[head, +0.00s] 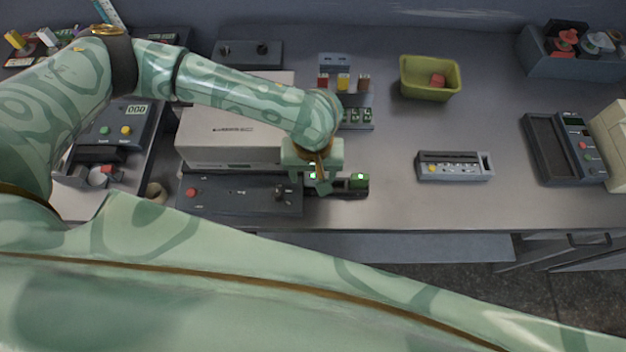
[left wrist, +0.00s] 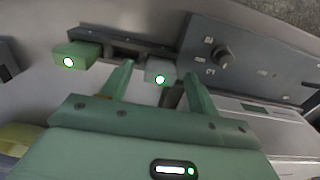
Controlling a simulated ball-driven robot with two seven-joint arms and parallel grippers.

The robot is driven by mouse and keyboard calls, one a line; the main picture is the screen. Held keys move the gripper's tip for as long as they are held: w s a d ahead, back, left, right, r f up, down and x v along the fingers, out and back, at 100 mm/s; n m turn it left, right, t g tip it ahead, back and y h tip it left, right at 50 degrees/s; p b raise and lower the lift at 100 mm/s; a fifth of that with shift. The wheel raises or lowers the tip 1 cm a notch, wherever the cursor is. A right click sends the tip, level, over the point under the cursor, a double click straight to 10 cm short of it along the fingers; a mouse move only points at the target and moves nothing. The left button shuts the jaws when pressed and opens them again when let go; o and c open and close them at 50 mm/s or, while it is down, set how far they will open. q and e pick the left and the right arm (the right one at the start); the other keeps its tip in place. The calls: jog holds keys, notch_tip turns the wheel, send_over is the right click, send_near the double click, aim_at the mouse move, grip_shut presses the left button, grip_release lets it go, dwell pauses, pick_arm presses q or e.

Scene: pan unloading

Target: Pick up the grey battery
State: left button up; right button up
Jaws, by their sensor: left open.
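The grey battery (left wrist: 160,71) shows in the left wrist view with a lit round light on its end. It sits in a dark dock (left wrist: 125,49), with a green battery (left wrist: 76,56) to its left. My left gripper (left wrist: 158,76) is open, its two fingers on either side of the grey battery's end; I cannot tell whether they touch it. In the head view my left gripper (head: 311,187) is over the left part of the dock (head: 345,190) and hides most of the grey battery. The green battery (head: 359,178) is at the dock's right end. My right gripper is not in view.
A dark control panel (head: 235,198) with a knob adjoins the dock on the left, before a beige box (head: 215,140). A rack with coloured pieces (head: 345,100) stands behind. A grey meter (head: 454,166) and yellow-green bin (head: 430,65) are right. Bare table lies between dock and meter.

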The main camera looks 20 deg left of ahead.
pick_arm(q)
jog(key=shift+w+f, duration=0.1)
jog(key=shift+f, duration=0.85)
jog(key=shift+r, duration=0.1)
jog(key=shift+c, duration=0.7)
jog(key=c, duration=1)
jog(key=shift+o, duration=0.2)
